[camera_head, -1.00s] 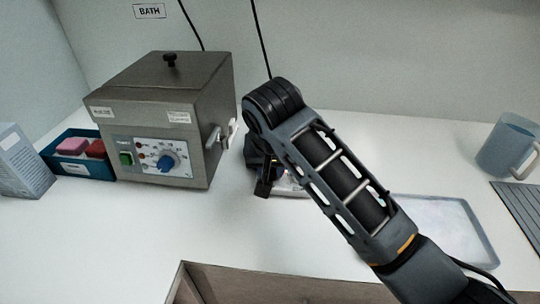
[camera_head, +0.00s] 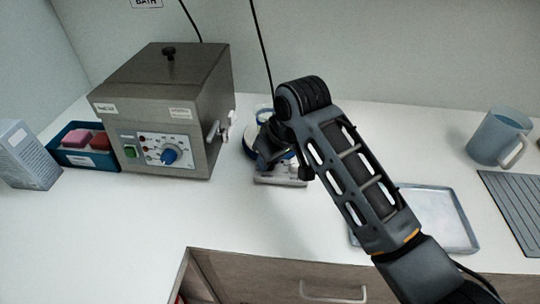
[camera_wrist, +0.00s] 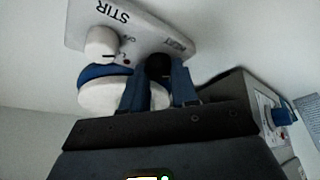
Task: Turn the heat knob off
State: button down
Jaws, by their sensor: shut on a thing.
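A small pale stirrer unit (camera_head: 280,182) stands on the bench right of the steel bath, partly hidden behind my arm. In the wrist view its front panel (camera_wrist: 150,32) reads STIR beside a white knob (camera_wrist: 101,42). A dark knob (camera_wrist: 158,66) sits on the same panel; its label is not readable, so I cannot confirm that it is the heat knob. My gripper (camera_wrist: 160,78) has its two blue-grey fingers on either side of the dark knob, shut on it. In the head view my gripper (camera_head: 268,150) is at the stirrer, with its fingertips hard to make out.
The steel bath (camera_head: 165,105), with a blue dial (camera_head: 170,156), stands close on the left. A blue tray (camera_head: 72,158) and a box (camera_head: 24,155) are beyond it. A shallow tray (camera_head: 462,235) and a mug (camera_head: 498,137) are at right. The front left bench is clear.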

dwell(0.4)
jog(key=c, duration=0.9)
grip_release()
jog(key=shift+o, duration=0.2)
jog(key=shift+r, duration=0.1)
jog(key=v, duration=0.7)
jog(key=shift+r+b, duration=0.3)
jog(key=shift+b, duration=0.15)
jog(key=shift+s+d, duration=0.1)
